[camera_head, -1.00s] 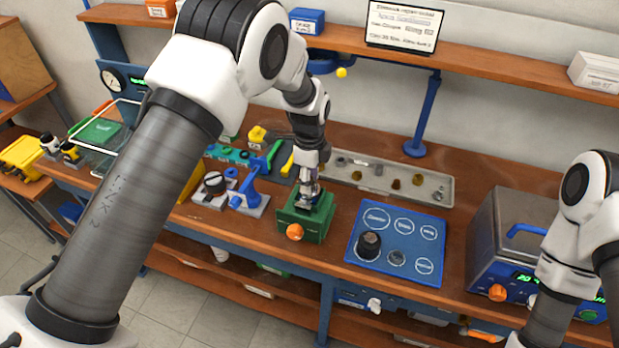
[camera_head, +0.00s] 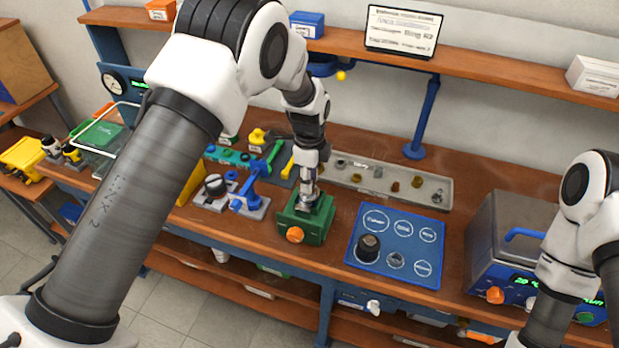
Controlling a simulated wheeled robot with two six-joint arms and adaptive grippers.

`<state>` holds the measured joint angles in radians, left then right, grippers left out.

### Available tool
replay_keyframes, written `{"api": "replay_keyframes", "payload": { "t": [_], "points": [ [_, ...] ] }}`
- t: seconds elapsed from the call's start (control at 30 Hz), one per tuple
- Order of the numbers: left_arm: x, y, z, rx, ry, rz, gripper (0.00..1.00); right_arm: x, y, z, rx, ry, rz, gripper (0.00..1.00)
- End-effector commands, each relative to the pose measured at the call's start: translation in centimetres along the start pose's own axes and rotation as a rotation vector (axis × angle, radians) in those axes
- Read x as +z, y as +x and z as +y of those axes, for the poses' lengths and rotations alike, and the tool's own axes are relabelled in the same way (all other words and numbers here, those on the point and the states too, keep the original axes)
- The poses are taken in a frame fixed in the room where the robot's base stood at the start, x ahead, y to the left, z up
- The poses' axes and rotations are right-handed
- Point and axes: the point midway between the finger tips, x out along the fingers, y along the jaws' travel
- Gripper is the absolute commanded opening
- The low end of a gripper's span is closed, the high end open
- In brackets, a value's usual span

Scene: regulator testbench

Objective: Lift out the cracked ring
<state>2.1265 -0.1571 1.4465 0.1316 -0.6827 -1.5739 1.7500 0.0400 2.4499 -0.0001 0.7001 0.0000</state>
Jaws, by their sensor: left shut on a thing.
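My left gripper (camera_head: 309,188) points straight down over the green vise (camera_head: 305,226) with the orange knob. It is shut on a small metallic part (camera_head: 307,200) in the vise's middle. The cracked ring itself cannot be made out; the fingers and the vise jaws hide it.
Behind is a grey parts tray (camera_head: 449,182). A blue lever tool (camera_head: 251,195) stands left. A grey box-shaped machine (camera_head: 515,235) stands right.

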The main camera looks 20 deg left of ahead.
Motion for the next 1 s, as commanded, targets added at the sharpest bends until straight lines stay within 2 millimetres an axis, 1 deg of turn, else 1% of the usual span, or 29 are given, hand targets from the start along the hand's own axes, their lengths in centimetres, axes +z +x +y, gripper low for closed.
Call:
{"api": "replay_keyframes", "payload": {
  "t": [0.03,0.63,1.0],
  "points": [
    [0.0,-0.5,0.0,-0.001,0.000,0.000,0.10,0.0,-0.4,0.0,0.000,0.000,0.000,0.40],
    [0.0,-3.5,-0.1,-0.004,0.000,0.000,0.10,0.0,-2.7,0.0,0.000,0.000,0.000,0.40],
    [0.0,-3.6,-0.1,-0.004,0.000,0.000,0.10,0.0,-2.8,0.0,0.000,0.000,0.000,0.40]
  ]
}}
